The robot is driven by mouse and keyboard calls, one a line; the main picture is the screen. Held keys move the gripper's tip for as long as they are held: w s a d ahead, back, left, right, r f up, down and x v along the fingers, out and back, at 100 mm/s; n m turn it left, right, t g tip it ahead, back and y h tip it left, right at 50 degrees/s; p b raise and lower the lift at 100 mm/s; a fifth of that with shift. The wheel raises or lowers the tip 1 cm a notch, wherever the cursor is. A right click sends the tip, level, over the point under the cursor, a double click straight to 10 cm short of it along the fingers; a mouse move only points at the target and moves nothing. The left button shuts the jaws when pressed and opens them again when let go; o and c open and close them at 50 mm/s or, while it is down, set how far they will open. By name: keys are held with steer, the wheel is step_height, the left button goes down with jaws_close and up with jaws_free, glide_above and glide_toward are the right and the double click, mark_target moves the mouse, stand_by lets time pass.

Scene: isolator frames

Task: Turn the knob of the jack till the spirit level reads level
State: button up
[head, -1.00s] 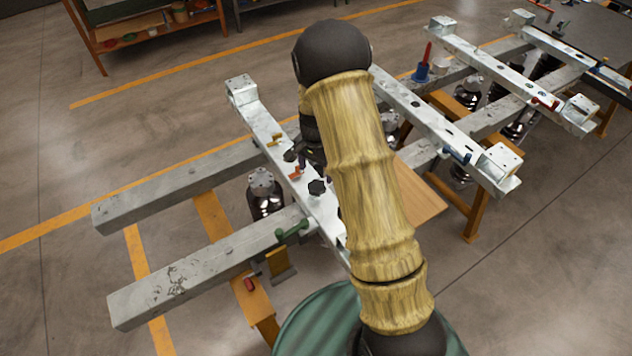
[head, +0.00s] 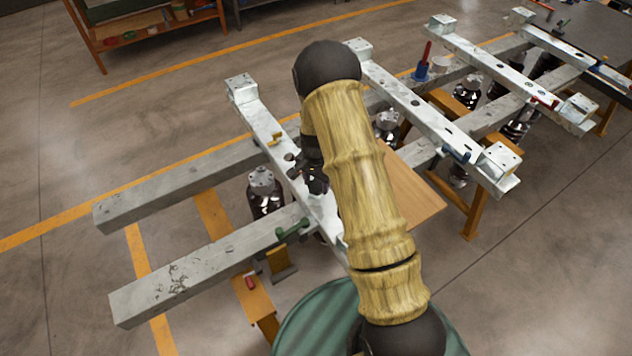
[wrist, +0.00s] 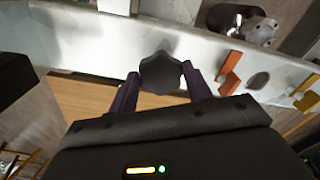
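A dark lobed knob (wrist: 160,72) shows in the wrist view in front of the pale metal crossbeam (wrist: 75,40). My gripper (wrist: 163,88) has its two fingers apart, one on each side of the knob's lower part. I cannot tell whether the fingers touch it. In the head view my gripper (head: 314,178) is over the nearest crossbeam (head: 262,118) and hides the knob. I cannot make out the jack's body or the spirit level's reading.
A dark cylinder with a metal top (head: 264,192) stands between the grey beams (head: 200,268). A green clamp (head: 292,229) sits on the near beam.

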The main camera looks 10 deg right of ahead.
steer(key=shift+n, duration=0.3)
steer(key=n+b, duration=0.1)
steer(key=n, duration=0.5)
steer(key=shift+n+b, duration=0.3)
steer(key=n, duration=0.3)
steer(key=shift+d+n, duration=0.15)
steer(key=shift+n, duration=0.25)
steer(key=n, duration=0.4)
steer(key=shift+w+r, duration=0.1)
steer(key=n, duration=0.3)
steer(key=n+p, duration=0.1)
steer(key=n, duration=0.2)
steer(key=shift+w+d+r+n, duration=0.15)
steer(key=shift+n, duration=0.25)
steer(key=n+p, duration=0.2)
steer(key=n, duration=0.4)
steer(key=shift+w, duration=0.15)
